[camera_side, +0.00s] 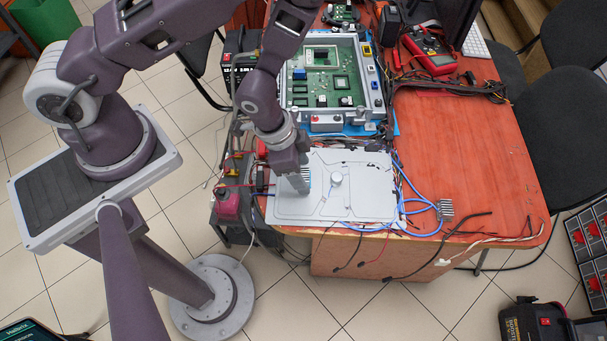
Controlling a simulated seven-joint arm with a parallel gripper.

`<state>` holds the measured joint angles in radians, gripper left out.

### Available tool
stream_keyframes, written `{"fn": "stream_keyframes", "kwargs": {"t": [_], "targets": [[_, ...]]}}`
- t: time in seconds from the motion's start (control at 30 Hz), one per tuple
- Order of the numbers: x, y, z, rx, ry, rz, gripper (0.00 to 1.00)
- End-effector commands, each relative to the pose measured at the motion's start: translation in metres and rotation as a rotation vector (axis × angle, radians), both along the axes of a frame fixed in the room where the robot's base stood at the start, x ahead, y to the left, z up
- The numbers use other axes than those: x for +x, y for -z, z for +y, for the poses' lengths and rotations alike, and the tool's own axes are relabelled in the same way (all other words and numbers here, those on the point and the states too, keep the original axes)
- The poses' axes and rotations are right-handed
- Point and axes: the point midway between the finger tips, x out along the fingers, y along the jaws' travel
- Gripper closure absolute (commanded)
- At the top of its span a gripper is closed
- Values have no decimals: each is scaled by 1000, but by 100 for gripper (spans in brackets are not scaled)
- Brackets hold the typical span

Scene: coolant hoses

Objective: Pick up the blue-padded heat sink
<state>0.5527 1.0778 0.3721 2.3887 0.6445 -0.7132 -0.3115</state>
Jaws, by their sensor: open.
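A silver-grey cold plate (350,200) lies flat near the front edge of the red-orange table. My gripper (297,186) points down over the left part of this plate and is open. A small finned piece with a bluish tint (307,174) shows at the right side of my gripper. It looks like the blue-padded heat sink, but my gripper hides most of it. I cannot tell whether the fingers touch it. A second, grey finned heat sink (446,208) sits on the table to the right of the plate, apart from my gripper.
A round knob (336,179) stands up from the plate. Blue hoses (420,225) and loose wires run along its right and front. A framed green circuit board (333,80) lies behind it, and a red multimeter (430,50) at the back right. The table's right part is clear.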

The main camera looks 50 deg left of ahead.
Motion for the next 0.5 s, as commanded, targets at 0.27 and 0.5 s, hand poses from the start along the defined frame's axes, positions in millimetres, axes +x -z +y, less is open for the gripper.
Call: {"fn": "stream_keyframes", "kwargs": {"t": [0.27, 0.5], "targets": [[0, -1, 0, 0, -1, 0, 68], [0, -1, 0, -1, -1, -1, 100]]}}
